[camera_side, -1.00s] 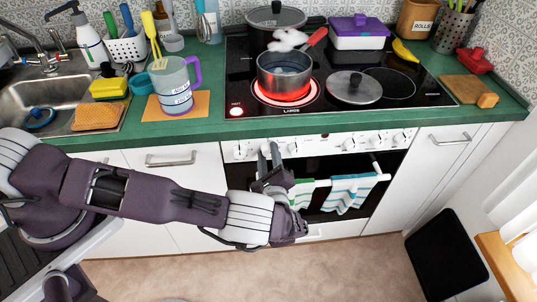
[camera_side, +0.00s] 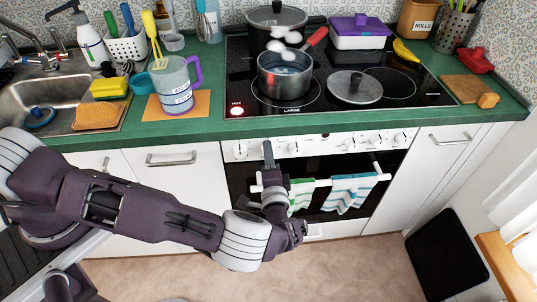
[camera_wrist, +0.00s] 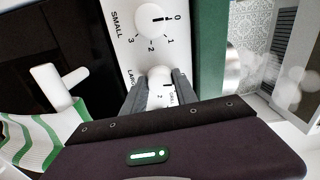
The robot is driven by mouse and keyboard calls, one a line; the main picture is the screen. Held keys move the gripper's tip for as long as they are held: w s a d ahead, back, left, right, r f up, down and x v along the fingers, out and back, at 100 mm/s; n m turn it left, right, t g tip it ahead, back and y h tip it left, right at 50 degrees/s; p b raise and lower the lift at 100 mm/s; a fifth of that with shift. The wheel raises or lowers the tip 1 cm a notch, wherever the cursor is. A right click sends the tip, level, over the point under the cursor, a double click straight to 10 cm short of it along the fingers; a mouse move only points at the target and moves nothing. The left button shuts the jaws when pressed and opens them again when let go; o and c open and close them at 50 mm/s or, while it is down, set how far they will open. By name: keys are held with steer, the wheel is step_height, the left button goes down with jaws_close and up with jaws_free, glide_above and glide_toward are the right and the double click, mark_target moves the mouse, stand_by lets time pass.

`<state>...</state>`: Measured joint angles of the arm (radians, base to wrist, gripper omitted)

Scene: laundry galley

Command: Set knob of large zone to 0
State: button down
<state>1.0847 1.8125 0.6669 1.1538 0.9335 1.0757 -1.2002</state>
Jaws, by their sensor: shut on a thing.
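My gripper (camera_side: 268,152) is at the oven's white control panel and is shut on the knob labelled LARGE (camera_wrist: 160,72). In the wrist view its two fingers (camera_wrist: 159,88) clasp either side of that knob, and they hide most of it and its dial. I cannot read the knob's setting. A pot (camera_side: 284,76) with white steam above it stands on the large zone (camera_side: 316,93), which is dark. The small red HOT light (camera_side: 236,111) is lit on the hob.
The SMALL knob (camera_wrist: 151,20) is beside the gripped knob, its mark toward 0. More knobs (camera_side: 365,141) line the panel. Striped towels (camera_side: 350,192) hang on the oven's white rail (camera_side: 385,177) close to my gripper. A lid (camera_side: 354,88) lies on the hob.

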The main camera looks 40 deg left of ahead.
steer(key=shift+n, duration=0.6)
steer(key=c, duration=1)
jaws_free()
steer(key=shift+o, duration=0.2)
steer(key=v, duration=0.7)
steer(key=shift+r, duration=0.1)
